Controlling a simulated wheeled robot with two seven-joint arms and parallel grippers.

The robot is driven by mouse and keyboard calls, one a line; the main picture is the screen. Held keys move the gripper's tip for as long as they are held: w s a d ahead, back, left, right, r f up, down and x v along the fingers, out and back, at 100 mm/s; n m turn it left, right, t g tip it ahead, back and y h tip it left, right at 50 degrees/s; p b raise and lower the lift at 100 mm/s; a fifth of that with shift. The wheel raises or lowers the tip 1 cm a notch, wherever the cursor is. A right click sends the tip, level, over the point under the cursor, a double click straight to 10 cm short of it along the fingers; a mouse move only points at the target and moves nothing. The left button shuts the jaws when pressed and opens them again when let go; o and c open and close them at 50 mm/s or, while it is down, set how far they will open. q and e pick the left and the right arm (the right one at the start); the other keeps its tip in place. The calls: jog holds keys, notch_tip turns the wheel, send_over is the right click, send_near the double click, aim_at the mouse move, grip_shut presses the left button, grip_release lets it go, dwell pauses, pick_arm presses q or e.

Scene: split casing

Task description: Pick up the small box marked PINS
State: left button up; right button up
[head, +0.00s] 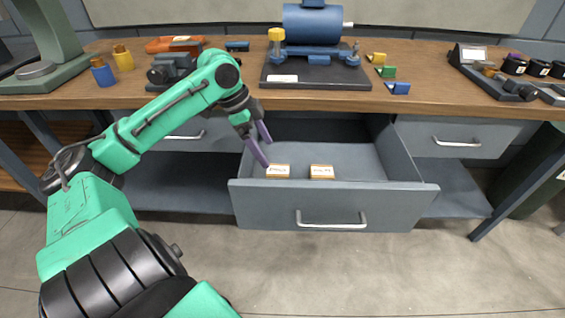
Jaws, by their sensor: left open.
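Two small white boxes with orange-brown edges sit in the open drawer (335,202), near its front wall. The left box (278,171) and the right box (322,172) both bear dark lettering, too small to read surely, so I cannot tell which is marked PINS. My left gripper (266,153) is open and empty, its purple-grey fingers reaching down into the drawer. It is just above and left of the left box, and I cannot tell whether a finger touches it. My right gripper is out of view.
The wooden bench top (420,98) overhangs the back of the drawer. On it stand a blue motor-like casing (313,24) on a dark plate, a grey vise (170,69), an orange tray (174,44) and small coloured blocks (388,72). The drawer's right part is empty.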

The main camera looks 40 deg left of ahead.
aim_at(277, 170)
pick_arm(q)
jog(key=b+x, duration=0.1)
jog(key=x, duration=0.5)
jog(key=shift+a+f, duration=0.15)
jog(key=shift+f, duration=0.05)
jog(key=shift+w+f, duration=0.15)
jog(key=shift+f, duration=0.25)
jog(key=b+x, duration=0.2)
jog(key=x, duration=0.1)
jog(key=shift+a+b, duration=0.1)
jog(key=shift+b, duration=0.25)
jog(key=shift+r, duration=0.15)
grip_shut()
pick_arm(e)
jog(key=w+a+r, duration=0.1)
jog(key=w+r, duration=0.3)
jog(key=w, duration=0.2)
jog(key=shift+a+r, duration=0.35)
